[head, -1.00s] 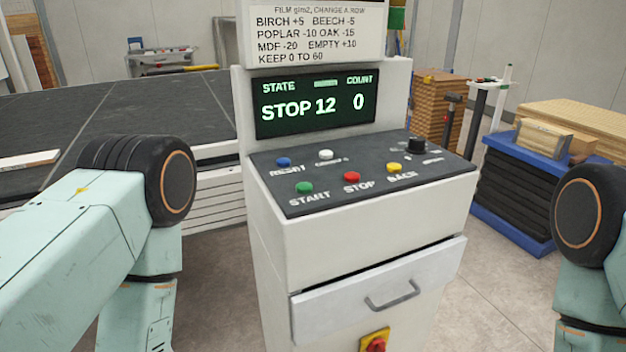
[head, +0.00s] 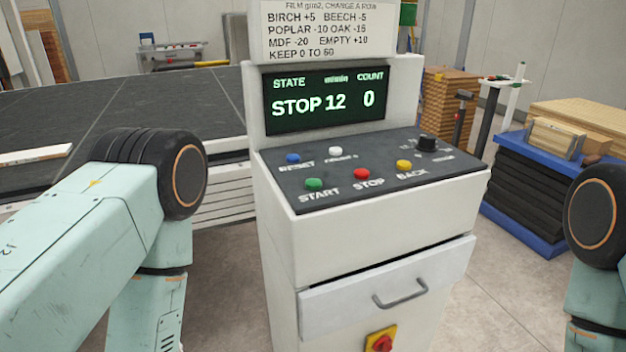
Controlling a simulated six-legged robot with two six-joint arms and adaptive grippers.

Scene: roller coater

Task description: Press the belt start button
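The green start button (head: 314,184) sits at the front left of the sloped dark panel (head: 330,200) on a white control console (head: 390,228). Its label reads START. The red stop button (head: 361,174) is to its right, and the yellow back button (head: 404,165) is further right. A blue reset button (head: 293,158) and a white button (head: 335,151) lie behind. The display (head: 323,103) reads STOP 12 and count 0. Only upper links of my two arms show, at the left and right edges. Neither gripper is in view, and nothing visible touches the buttons.
A black knob (head: 426,142) stands at the panel's back right. A drawer (head: 350,292) and a red-and-yellow switch (head: 380,341) are below. A dark flat table (head: 60,115) is behind on the left. A blue-framed stack (head: 535,195) stands right. Bare floor lies between.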

